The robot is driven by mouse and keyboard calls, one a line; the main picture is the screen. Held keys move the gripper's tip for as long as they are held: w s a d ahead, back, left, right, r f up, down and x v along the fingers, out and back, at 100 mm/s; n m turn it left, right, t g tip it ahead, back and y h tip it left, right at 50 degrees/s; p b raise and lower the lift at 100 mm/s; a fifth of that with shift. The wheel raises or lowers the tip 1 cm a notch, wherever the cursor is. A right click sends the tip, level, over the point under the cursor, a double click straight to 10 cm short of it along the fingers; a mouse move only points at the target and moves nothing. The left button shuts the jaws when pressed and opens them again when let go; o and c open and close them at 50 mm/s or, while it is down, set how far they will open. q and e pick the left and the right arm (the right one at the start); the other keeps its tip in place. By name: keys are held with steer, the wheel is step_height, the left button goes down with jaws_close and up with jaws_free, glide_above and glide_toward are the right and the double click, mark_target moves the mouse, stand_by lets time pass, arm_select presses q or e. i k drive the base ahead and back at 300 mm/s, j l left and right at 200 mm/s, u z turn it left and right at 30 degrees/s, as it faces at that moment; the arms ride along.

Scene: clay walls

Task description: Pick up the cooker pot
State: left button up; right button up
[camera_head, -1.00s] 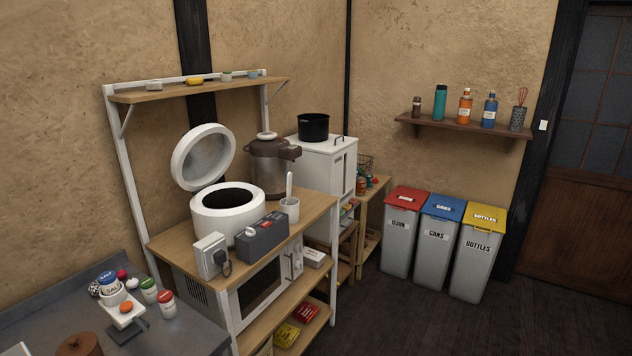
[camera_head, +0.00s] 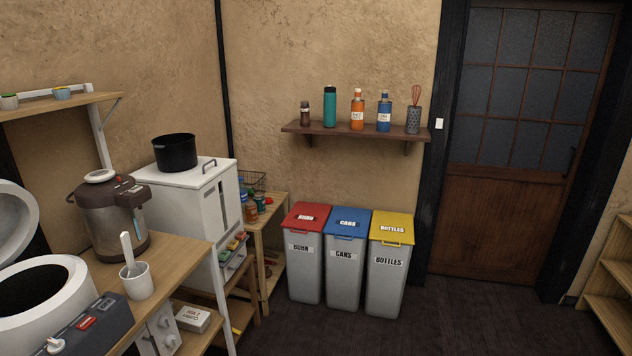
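A black pot (camera_head: 175,153) stands upright on top of a white cabinet (camera_head: 190,178), left of the middle in the head view. At the lower left is a white rice cooker (camera_head: 78,300) with a dark round opening and its lid (camera_head: 15,222) raised. The frame's left edge cuts off part of the cooker and lid. I cannot tell from the picture which of the two the task means. Neither of my grippers shows in the view.
A brown dispenser (camera_head: 113,215) and a white cup (camera_head: 136,280) stand beside the cooker on the wooden rack. Red (camera_head: 304,255), blue (camera_head: 344,260) and yellow (camera_head: 388,265) lidded bins line the wall. The dark floor (camera_head: 440,325) is clear before the door (camera_head: 520,150).

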mark_target(174, 152)
steer(key=i+u, duration=0.15)
steer(key=i, duration=0.3)
steer(key=i+l+u, duration=0.1)
steer(key=i, duration=0.35)
steer(key=i+l+u, duration=0.15)
steer(key=i, duration=0.3)
steer(key=i+l+u, duration=0.15)
steer(key=u, duration=0.2)
steer(key=i+l+u, duration=0.25)
steer(key=u, duration=0.15)
steer(key=i+l+u, duration=0.35)
steer(key=k+j, duration=0.1)
